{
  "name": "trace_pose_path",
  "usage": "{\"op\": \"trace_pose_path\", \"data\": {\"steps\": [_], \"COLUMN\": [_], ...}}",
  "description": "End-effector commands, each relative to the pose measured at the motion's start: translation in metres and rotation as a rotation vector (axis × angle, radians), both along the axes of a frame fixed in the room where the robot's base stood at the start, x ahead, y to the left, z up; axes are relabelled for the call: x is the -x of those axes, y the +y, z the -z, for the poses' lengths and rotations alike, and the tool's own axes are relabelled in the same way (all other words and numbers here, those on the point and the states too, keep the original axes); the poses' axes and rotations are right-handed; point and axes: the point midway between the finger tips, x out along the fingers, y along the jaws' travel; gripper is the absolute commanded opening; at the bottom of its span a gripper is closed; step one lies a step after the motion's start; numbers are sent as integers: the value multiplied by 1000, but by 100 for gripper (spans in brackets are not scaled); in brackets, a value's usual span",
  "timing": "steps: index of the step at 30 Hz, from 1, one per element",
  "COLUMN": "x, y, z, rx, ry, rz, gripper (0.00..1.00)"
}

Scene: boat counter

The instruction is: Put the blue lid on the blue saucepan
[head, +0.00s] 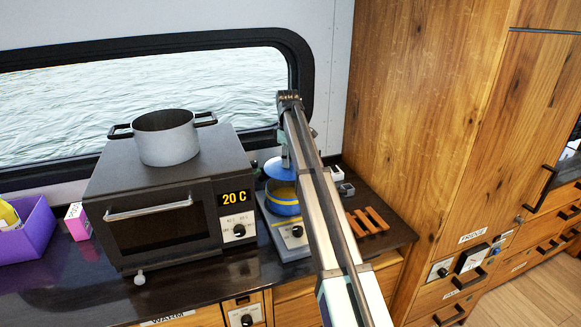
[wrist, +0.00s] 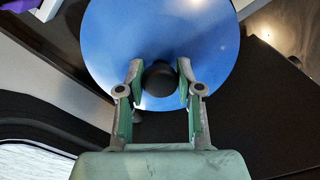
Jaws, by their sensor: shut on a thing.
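The blue lid (head: 279,168) is held by its black knob (wrist: 160,79) in my gripper (wrist: 160,75). In the wrist view the fingers stand on both sides of the knob, and the blue disc (wrist: 160,35) spreads out beyond them. In the head view the lid hangs just above the blue saucepan (head: 285,207), with a yellowish strip of the pan showing between them. The saucepan stands on a small cooker (head: 292,236) right of the oven. My arm covers its right side and most of the gripper. Whether lid and pan rim touch is hard to tell.
A grey pot (head: 166,140) stands on the dark oven (head: 160,215) to the left. A wooden slatted trivet (head: 367,221) lies on the counter to the right. A window (head: 150,85) is behind, and a tall wooden cabinet (head: 430,110) stands at the right.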

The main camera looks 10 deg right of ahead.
Motion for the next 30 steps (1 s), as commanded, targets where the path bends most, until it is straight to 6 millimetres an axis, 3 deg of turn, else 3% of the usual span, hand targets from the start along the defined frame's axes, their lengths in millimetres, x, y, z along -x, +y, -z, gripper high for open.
{"op": "trace_pose_path", "data": {"steps": [30], "x": [1], "y": [0], "z": [72], "rx": [0], "ry": [-1], "rz": [3], "gripper": [0]}}
